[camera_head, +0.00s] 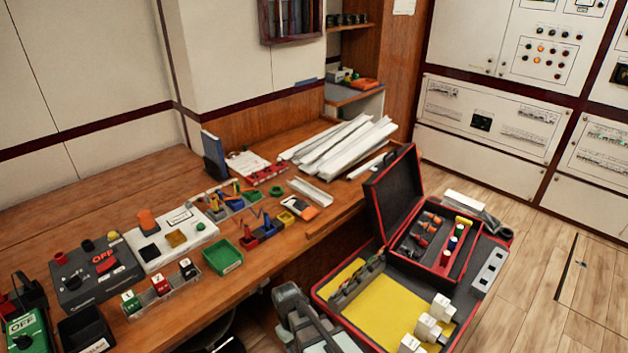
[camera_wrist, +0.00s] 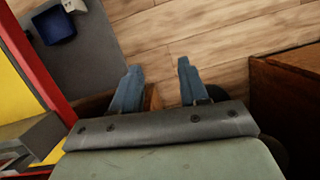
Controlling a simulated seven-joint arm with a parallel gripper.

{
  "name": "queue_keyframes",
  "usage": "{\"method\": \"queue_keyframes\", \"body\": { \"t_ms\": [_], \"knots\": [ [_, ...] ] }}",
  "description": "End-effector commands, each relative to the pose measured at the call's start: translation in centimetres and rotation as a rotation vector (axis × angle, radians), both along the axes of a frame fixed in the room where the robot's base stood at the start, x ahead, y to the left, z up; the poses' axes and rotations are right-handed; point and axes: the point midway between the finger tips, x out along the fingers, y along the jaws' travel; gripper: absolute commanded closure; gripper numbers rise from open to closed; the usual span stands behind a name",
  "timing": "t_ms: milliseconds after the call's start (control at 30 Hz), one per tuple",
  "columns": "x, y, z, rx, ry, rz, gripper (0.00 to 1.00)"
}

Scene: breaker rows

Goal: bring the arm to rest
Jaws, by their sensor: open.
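My gripper (camera_wrist: 160,70) shows in the wrist view with its two blue-grey fingers apart and nothing between them. Beyond the fingertips is the wood-plank floor. The red rim (camera_wrist: 38,68) of the open case lies to the left of the fingers, and a brown wooden surface (camera_wrist: 290,95) is to the right. In the head view, grey parts of my arm (camera_head: 300,318) stand at the bottom middle, between the desk (camera_head: 110,222) and the open case (camera_head: 318,292). My fingers cannot be made out there.
The desk holds a dark OFF box (camera_head: 95,275), a white panel (camera_head: 160,250), a green tray (camera_head: 222,257), numbered blocks and white trunking (camera_head: 345,140). The case holds white blocks (camera_head: 428,328) and a tool tray (camera_head: 435,245). Floor at the right (camera_head: 540,265) is mostly clear.

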Motion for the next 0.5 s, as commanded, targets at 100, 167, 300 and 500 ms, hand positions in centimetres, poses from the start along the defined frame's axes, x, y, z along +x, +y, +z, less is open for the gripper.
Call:
{"method": "queue_keyframes", "body": {
  "t_ms": [100,167,300,500],
  "knots": [
    [-1.8,-3.6,-2.8,-0.018,0.035,-0.072,0.56],
    [-2.8,-5.2,-4.0,-0.025,0.050,-0.108,0.56],
    [-5.2,-8.7,-6.8,-0.042,0.089,-0.190,0.56],
    [-9.5,-13.1,-10.3,-0.063,0.143,-0.309,0.56]
  ]
}}
